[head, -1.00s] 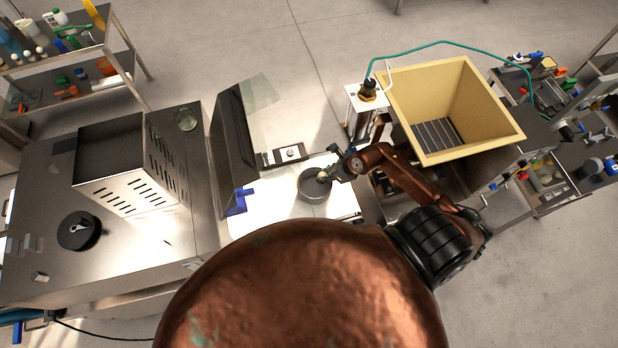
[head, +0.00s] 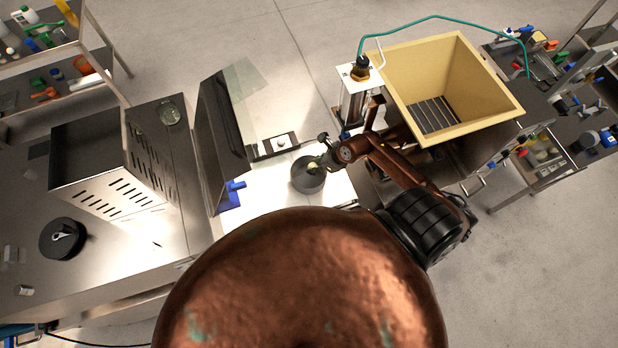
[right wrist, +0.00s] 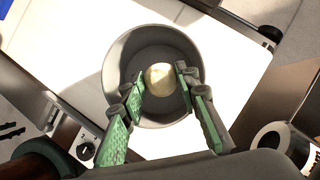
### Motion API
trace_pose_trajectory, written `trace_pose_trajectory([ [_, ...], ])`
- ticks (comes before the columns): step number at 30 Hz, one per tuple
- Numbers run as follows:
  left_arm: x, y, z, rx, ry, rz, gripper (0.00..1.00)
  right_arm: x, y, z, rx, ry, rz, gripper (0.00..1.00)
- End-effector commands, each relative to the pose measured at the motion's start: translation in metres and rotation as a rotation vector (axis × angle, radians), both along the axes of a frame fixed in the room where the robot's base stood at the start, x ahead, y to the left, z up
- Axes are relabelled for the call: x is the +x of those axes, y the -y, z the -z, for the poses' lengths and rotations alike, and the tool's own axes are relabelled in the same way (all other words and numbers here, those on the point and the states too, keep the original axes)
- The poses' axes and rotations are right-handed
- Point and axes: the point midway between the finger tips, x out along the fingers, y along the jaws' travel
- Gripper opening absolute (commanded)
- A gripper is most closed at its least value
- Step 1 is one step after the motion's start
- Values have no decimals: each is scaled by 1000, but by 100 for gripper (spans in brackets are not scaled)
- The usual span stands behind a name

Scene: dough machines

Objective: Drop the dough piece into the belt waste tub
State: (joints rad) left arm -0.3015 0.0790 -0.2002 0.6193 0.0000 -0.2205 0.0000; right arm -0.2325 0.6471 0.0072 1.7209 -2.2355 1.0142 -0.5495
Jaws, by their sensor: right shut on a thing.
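The dough piece (right wrist: 159,78) is a small pale round lump in the right wrist view, between the green-padded fingers of my right gripper (right wrist: 160,83). My right gripper is shut on it. Directly behind it in that view is the grey round belt waste tub (right wrist: 119,62), whose open mouth frames the dough. In the head view the tub (head: 308,182) stands on the white belt, and my right gripper (head: 318,164) is over its upper right rim. The exact height of the dough above the tub floor is hard to tell. My left gripper is not in view.
The white belt (head: 265,190) is otherwise mostly clear. A dark guard panel with a clear sheet (head: 222,130) stands left of it. A yellow square hopper (head: 465,138) is to the right, and a steel machine (head: 120,220) is at left. Shelves stand at both upper corners.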

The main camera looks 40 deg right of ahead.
Motion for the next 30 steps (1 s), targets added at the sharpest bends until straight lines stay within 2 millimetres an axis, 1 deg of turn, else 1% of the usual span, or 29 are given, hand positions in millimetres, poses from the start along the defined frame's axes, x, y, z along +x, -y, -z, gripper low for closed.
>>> trace_pose_trajectory([
  [2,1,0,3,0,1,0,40,0,0,4,1,1,1,5],
  [9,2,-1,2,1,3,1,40,0,0,3,0,1,0,5],
  [10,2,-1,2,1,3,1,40,0,0,3,0,1,0,31],
  [18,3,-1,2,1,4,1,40,1,0,3,0,1,0,49],
  [26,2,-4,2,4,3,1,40,0,0,2,-1,0,0,49],
  [30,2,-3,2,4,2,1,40,-4,4,-7,-4,2,-1,49],
])
